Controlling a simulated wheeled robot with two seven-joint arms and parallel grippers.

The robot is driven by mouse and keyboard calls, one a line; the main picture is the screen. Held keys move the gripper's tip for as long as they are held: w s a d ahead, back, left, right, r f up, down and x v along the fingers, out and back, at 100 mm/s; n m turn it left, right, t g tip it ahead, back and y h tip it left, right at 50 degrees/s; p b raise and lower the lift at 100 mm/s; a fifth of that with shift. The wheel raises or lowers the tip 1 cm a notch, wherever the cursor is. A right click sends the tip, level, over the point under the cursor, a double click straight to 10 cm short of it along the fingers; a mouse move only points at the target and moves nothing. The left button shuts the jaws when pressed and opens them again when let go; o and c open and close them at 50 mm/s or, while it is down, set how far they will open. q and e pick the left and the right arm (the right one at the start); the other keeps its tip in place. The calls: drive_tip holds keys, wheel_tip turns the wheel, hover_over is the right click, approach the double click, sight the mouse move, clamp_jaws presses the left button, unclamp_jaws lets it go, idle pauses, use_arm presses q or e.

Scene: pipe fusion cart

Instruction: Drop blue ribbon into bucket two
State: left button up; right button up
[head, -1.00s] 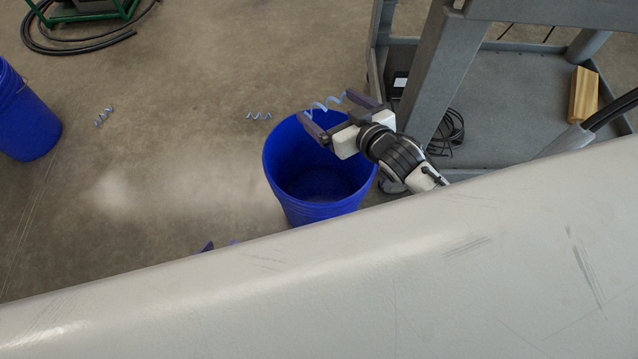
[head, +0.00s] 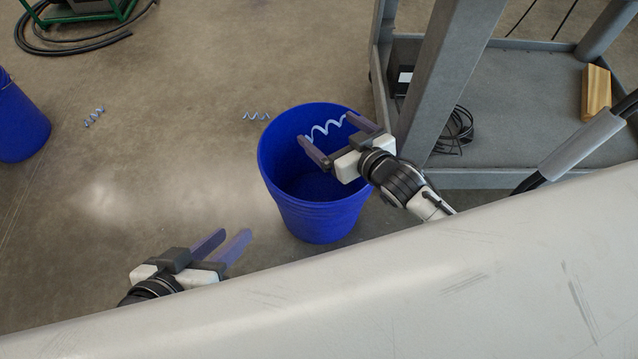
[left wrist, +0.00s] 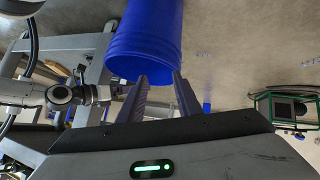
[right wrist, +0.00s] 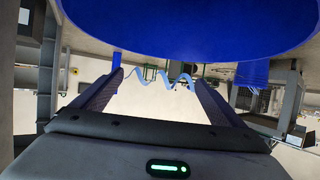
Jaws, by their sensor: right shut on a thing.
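A pale blue curled ribbon (head: 326,128) spans between the fingers of my right gripper (head: 332,134), which is shut on it over the open mouth of a blue bucket (head: 318,218). The ribbon also shows between the fingertips in the right wrist view (right wrist: 165,78), with the bucket (right wrist: 200,30) close above them in the picture. My left gripper (head: 226,243) is empty, its fingers apart, left of that bucket; its fingers (left wrist: 160,82) point toward the bucket (left wrist: 145,40) in the left wrist view. Another blue bucket (head: 20,125) stands at the left edge. No bucket label is visible.
Two more curled ribbons lie on the floor, one left of the middle bucket (head: 256,116) and one farther left (head: 94,116). A grey cart (head: 530,110) with a wooden block (head: 596,90) and coiled cable (head: 456,132) stands right. Black hose (head: 70,44) lies top left.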

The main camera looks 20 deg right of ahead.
drive_tip(key=o, duration=0.7)
use_arm(q)
drive_tip(key=shift+r, duration=0.1)
use_arm(e)
drive_tip(key=shift+s+d+r, duration=0.1)
drive_tip(key=shift+s+r, duration=0.05)
drive_tip(key=shift+s, duration=0.1)
use_arm(q)
drive_tip(key=a+f+p, duration=0.1)
drive_tip(key=p, duration=0.1)
drive_tip(key=s+a+y+p, duration=0.1)
drive_tip(key=p, duration=0.1)
drive_tip(key=shift+a+f, duration=0.25)
drive_tip(key=shift+f, duration=0.15)
use_arm(e)
drive_tip(key=v, duration=0.9)
drive_tip(key=shift+s+r, duration=0.15)
drive_tip(key=shift+s, duration=0.2)
